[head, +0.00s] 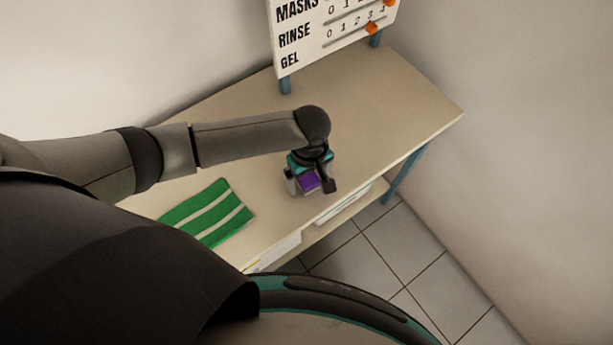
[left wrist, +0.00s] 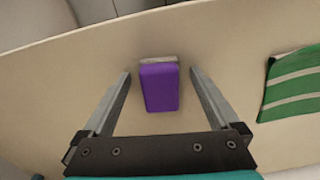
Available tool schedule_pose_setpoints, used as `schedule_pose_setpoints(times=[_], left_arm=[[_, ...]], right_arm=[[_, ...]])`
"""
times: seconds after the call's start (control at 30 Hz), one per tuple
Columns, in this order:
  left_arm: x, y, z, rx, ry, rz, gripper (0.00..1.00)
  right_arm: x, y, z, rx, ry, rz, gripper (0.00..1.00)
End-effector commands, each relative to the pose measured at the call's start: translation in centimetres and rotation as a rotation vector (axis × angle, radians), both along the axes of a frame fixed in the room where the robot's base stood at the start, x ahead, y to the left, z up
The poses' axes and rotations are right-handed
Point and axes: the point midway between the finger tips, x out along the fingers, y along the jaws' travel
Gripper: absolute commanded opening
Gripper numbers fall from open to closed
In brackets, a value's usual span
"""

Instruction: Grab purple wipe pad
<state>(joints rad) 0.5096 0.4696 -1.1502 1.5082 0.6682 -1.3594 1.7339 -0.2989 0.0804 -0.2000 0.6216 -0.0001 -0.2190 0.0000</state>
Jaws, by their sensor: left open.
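The purple wipe pad (head: 309,183) lies on the table close to its front edge, partly covered by my left gripper in the head view. In the left wrist view the purple pad (left wrist: 160,87) has a pale strip along its far end. My left gripper (head: 311,189) points down over it. Its two fingers are spread, one on each side of the pad, with a visible gap on both sides in the left wrist view (left wrist: 160,76). My right gripper is in neither view.
A green cloth with pale stripes (head: 206,214) lies on the tabletop (head: 385,108) to the left of the pad. A white board (head: 318,32) with lettering and orange sliders stands at the back. A lower shelf holds pale items (head: 345,205). The right part of the tabletop is clear.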

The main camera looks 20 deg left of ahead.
Motion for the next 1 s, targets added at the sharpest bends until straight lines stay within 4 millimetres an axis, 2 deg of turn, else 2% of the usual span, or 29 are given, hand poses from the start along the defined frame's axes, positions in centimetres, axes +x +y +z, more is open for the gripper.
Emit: schedule_pose_setpoints(times=[0.1,0.9,1.0], left_arm=[[0.01,-0.03,0.07,0.000,0.000,0.000,0.94],[-0.01,-0.01,0.08,0.000,0.000,0.000,0.05],[-0.01,-0.01,0.08,0.000,0.000,0.000,0.05]], right_arm=[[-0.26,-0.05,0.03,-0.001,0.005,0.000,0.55],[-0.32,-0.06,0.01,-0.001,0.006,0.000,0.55],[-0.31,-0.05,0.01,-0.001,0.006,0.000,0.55]])
